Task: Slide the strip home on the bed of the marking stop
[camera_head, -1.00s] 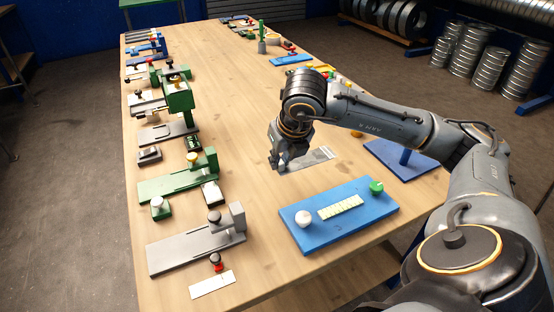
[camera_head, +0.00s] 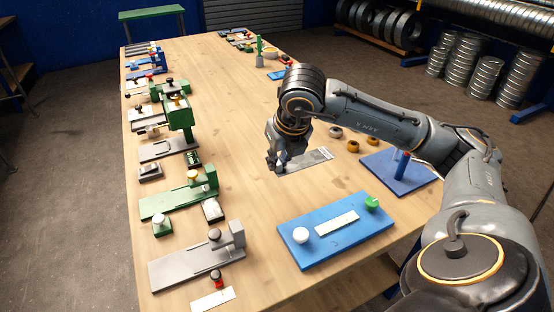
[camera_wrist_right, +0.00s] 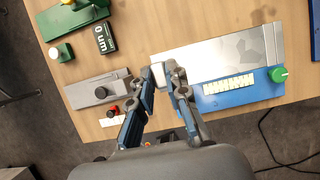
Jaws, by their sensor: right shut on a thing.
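My right gripper (camera_head: 278,164) is shut on a flat grey strip (camera_head: 308,161) at its left end. In the right wrist view a pale block sits between the fingertips (camera_wrist_right: 166,78), and the strip (camera_wrist_right: 215,52) extends to the right, overlapping the blue board in the picture. Its height over the table is hard to judge. A grey fixture (camera_head: 180,266) with a flat bed, a dark knob and an upright end block stands at the front left, and looks like the marking stop. It also shows in the right wrist view (camera_wrist_right: 92,94). My left gripper is out of view.
A blue board (camera_head: 310,258) with white and green knobs lies right of the grey fixture. A red-based stamp (camera_head: 217,279) and white card (camera_head: 212,300) lie in front of the fixture. A green fixture (camera_head: 170,206) stands behind it. The table's middle (camera_head: 240,130) is bare.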

